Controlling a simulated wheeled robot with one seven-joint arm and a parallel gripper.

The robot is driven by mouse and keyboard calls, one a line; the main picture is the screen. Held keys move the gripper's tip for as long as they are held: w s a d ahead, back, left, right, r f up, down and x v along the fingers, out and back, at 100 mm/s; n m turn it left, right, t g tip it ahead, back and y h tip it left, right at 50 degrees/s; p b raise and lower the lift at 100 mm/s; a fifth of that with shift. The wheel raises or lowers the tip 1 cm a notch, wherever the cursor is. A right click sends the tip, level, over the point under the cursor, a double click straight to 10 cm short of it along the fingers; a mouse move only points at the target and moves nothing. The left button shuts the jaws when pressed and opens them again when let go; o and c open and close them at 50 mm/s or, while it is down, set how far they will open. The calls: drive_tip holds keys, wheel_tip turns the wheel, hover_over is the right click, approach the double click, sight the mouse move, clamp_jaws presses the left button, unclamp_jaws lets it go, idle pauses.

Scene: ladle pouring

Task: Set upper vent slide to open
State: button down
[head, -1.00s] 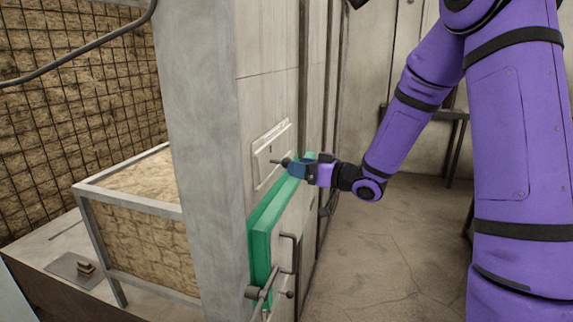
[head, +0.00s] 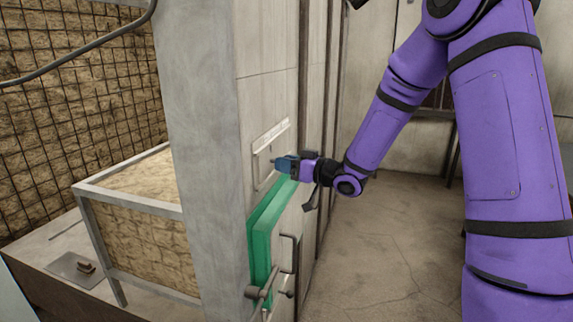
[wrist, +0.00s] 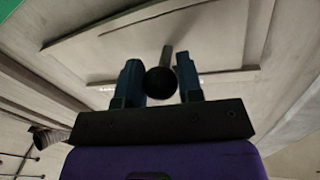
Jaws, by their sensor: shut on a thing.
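The upper vent slide (head: 262,165) is a pale plate in a raised frame on the grey wall, above the green-edged door. It also fills the upper part of the wrist view (wrist: 215,40). Its dark round knob (wrist: 160,82) stands out on a short stem. My gripper (head: 276,163) is at the plate, with its blue fingers on either side of the knob and shut on it. The fingers also show in the wrist view (wrist: 160,87). In the head view the fingers hide most of the knob.
The green-edged door (head: 262,235) with a bar handle (head: 294,255) and latch is just below my gripper. A grey post (head: 202,150) stands to the left, with a mesh-walled, framed bin (head: 150,225) beyond it. The floor (head: 390,250) to the right is open.

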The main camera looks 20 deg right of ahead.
drive_tip(key=w+d, duration=0.5)
drive_tip(key=w, duration=0.1)
drive_tip(key=shift+w, duration=0.35)
drive_tip(key=shift+r, duration=0.1)
drive_tip(key=c, duration=0.8)
unclamp_jaws()
drive_tip(key=shift+w, duration=0.1)
drive_tip(key=v, duration=1.1)
drive_tip(key=shift+w+a, duration=0.1)
